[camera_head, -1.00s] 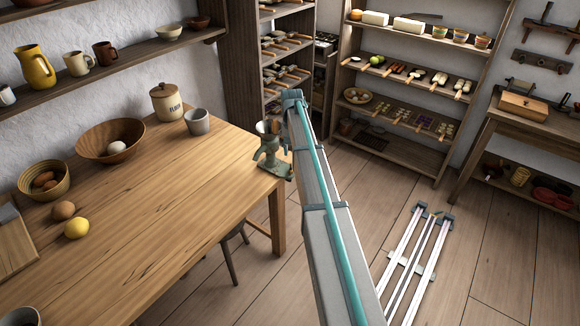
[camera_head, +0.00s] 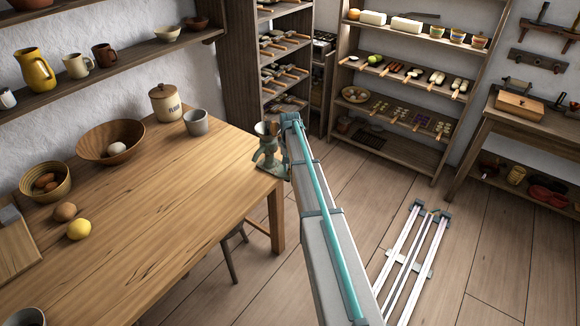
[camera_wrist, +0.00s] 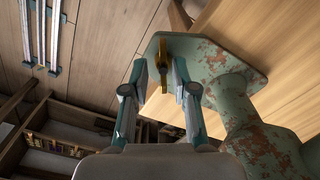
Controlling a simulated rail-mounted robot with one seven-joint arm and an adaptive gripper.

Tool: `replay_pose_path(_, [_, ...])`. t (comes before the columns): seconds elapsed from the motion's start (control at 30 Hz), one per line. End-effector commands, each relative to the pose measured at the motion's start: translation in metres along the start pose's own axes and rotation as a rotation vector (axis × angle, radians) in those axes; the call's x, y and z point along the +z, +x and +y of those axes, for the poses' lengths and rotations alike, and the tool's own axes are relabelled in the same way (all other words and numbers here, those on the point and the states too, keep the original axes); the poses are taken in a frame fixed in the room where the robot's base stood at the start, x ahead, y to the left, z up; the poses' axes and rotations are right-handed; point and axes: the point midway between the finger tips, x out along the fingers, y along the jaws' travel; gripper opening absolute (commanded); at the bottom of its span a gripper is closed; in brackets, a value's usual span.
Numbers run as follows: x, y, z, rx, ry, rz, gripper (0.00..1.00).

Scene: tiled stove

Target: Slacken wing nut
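A worn green cast-iron grinder (camera_head: 268,158) stands at the right corner of the wooden table. In the wrist view its flaking green body (camera_wrist: 240,110) fills the right side. The brass-coloured wing nut (camera_wrist: 163,64) shows against the green plate in the wrist view. My gripper (camera_wrist: 161,66) has one finger on each side of the wing nut. The fingers are apart, and a gap seems to show between each finger and the nut. Whether either finger touches it is hard to tell. In the head view my arm hides the gripper and the nut.
The table (camera_head: 150,220) holds a flour jar (camera_head: 165,102), a grey cup (camera_head: 196,122), a wooden bowl (camera_head: 111,142), a basket (camera_head: 46,182) and a lemon (camera_head: 79,230). Shelves (camera_head: 405,125) stand behind. Open floor lies right of the table, with a white rail frame (camera_head: 410,262) on it.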

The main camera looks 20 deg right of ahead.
Motion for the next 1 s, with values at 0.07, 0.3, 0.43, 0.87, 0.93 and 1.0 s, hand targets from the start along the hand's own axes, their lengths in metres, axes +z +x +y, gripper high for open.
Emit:
replay_pose_path(0.07, [0.0, -0.0001, 0.0, 0.0, 0.0, 0.0, 0.09])
replay_pose_path(0.3, [0.0, -0.0002, 0.0, 0.0, 0.0, 0.0, 0.0])
replay_pose_path(0.43, [0.0001, -0.0001, 0.0, 0.0, -0.004, 0.0, 0.0])
replay_pose_path(0.87, [-0.0005, 0.0018, 0.0, 0.0, -0.177, -0.001, 0.0])
replay_pose_path(0.93, [-0.0007, 0.0021, -0.0001, 0.0, -0.233, 0.0, 0.0])
replay_pose_path(1.0, [-0.001, 0.0021, -0.0002, 0.0, -0.295, 0.0, 0.0])
